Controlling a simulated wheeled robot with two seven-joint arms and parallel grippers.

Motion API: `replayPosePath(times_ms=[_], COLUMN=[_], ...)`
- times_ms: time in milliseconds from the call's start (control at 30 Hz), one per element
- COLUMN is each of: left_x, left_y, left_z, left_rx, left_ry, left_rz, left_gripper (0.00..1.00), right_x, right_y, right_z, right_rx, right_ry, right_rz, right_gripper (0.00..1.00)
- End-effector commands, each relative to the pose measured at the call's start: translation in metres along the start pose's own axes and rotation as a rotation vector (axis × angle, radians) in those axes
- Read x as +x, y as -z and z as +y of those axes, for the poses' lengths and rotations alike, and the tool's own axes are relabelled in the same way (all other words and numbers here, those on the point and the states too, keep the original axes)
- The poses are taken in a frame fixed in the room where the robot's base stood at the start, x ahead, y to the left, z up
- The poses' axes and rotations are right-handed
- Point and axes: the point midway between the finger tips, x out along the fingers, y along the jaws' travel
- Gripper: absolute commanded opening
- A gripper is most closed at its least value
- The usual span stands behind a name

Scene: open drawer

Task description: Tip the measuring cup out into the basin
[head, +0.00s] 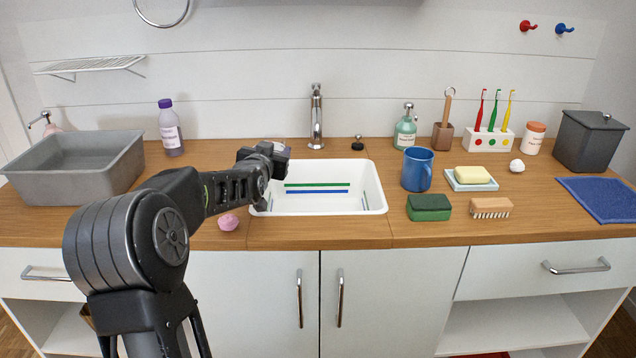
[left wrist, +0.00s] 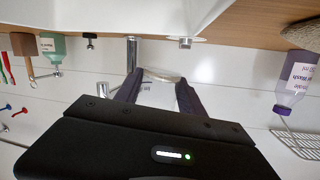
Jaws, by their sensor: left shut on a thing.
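The white basin (head: 318,204) is set into the wooden counter, with green and blue stripes on its inner wall. My left gripper (head: 281,151) is over the basin's back left part. In the left wrist view my left gripper (left wrist: 160,92) is shut on the clear measuring cup (left wrist: 158,94), which has dark print on its side. That view is upside down, and the cup's round, amber-tinted end points toward the counter and basin side. I cannot tell whether anything is in the cup. In the head view the gripper hides the cup. My right gripper is not in view.
A chrome tap (head: 316,118) stands behind the basin. A pink item (head: 228,222) lies left of the basin, and a grey tub (head: 78,170) stands further left. A blue mug (head: 417,168), green sponge (head: 429,207) and brush (head: 491,207) are to the right.

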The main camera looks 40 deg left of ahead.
Motion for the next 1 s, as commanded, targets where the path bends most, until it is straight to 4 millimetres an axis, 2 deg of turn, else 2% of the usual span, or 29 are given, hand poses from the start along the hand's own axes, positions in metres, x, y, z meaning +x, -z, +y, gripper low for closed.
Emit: replayPosePath(times_ms=[33, 133, 400, 533, 600, 767, 1000], left_x=[-0.002, -0.003, -0.006, -0.006, -0.007, -0.009, -0.010], left_y=[0.008, 0.012, 0.016, 0.006, 0.014, 0.018, 0.023], left_z=[0.001, 0.005, 0.016, 0.027, 0.029, 0.039, 0.041], left_rx=[0.019, 0.069, 0.242, 0.372, 0.413, 0.512, 0.663], left_ry=[0.004, 0.015, 0.057, 0.086, 0.096, 0.112, 0.144], left_rz=[0.002, 0.003, 0.011, 0.022, 0.030, 0.041, 0.056], left_gripper=[0.02, 0.02, 0.02, 0.02, 0.02, 0.02, 0.02], right_x=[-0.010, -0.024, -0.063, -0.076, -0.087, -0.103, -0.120], right_y=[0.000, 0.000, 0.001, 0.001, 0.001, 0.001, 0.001], right_z=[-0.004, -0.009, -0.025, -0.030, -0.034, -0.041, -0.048], right_rx=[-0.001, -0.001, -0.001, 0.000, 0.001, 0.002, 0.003], right_ry=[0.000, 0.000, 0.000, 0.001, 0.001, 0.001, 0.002], right_rz=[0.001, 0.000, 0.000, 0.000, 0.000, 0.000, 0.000], right_gripper=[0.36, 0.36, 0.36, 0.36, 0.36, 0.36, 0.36])
